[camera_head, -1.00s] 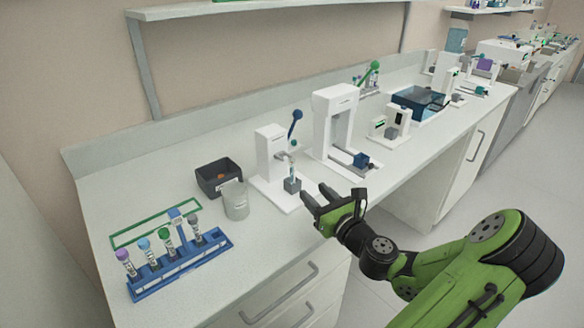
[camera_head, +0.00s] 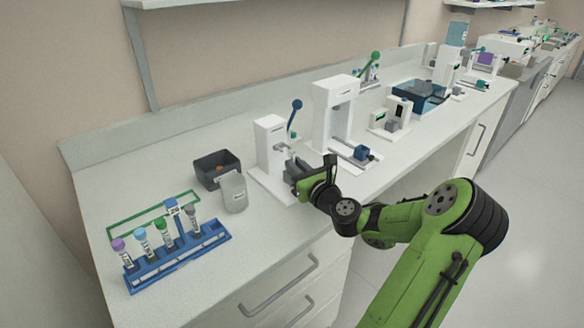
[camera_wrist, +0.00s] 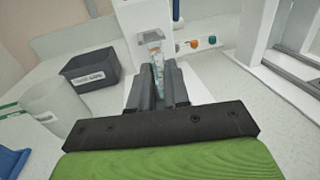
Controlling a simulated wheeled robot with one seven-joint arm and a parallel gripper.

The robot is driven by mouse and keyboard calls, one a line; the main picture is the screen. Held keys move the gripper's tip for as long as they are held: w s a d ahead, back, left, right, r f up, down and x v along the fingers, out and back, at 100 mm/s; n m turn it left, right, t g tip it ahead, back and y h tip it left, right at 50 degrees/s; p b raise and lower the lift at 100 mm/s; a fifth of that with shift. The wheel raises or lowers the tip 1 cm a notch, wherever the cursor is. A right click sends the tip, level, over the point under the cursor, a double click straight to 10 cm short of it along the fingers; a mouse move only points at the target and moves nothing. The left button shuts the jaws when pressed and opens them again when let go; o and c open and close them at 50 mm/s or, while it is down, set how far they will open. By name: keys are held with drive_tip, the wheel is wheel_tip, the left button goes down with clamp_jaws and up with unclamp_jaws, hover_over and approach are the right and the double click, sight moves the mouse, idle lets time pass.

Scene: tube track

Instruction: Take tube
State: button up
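A clear tube (camera_wrist: 158,75) with a pale label at its top stands upright at the front of a white bench device (camera_head: 270,143); the device also shows in the wrist view (camera_wrist: 138,18). My gripper (camera_wrist: 160,82) is at the tube, one dark finger on each side. The gap between the fingers is about the tube's width, and they look shut on it. In the head view my gripper (camera_head: 296,172) covers the tube and its grey holder. The tube's lower end is hidden between the fingers.
A blue rack (camera_head: 180,268) with several capped tubes stands at the front left. A clear beaker (camera_head: 234,193) and a dark box (camera_head: 216,168) are left of the device. A taller white device (camera_head: 334,110) stands close to the right.

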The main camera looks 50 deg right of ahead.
clamp_jaws()
wheel_tip(320, 180, up, 18)
drive_tip(key=p, duration=1)
